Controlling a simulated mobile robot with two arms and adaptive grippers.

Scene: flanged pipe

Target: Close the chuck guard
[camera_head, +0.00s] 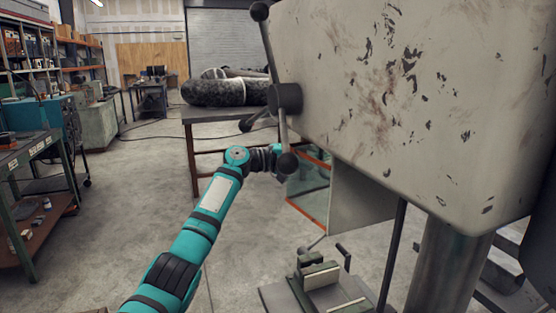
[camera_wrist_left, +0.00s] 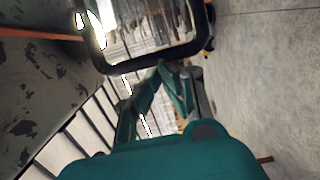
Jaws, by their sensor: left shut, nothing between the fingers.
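The chuck guard (camera_head: 310,196) is a clear panel with orange edges below the grey machine head (camera_head: 410,90) in the head view. It is partly hidden by the head and a feed lever. My left gripper (camera_head: 274,159) is shut and empty at the end of my teal arm, beside the lever's lower knob and near the guard's upper left edge. Its fingertips are mostly hidden; I cannot tell whether it touches the guard. In the left wrist view, a dark rounded frame crosses the top and teal parts fill the bottom. My right gripper is not in view.
The feed lever (camera_head: 286,99) with its ball knobs sticks out close to my left wrist. A vise (camera_head: 320,276) stands below the head, beside a thin rod and a thick column (camera_head: 440,268). A table (camera_head: 215,113) with a dark pipe stands behind. The floor at left is open.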

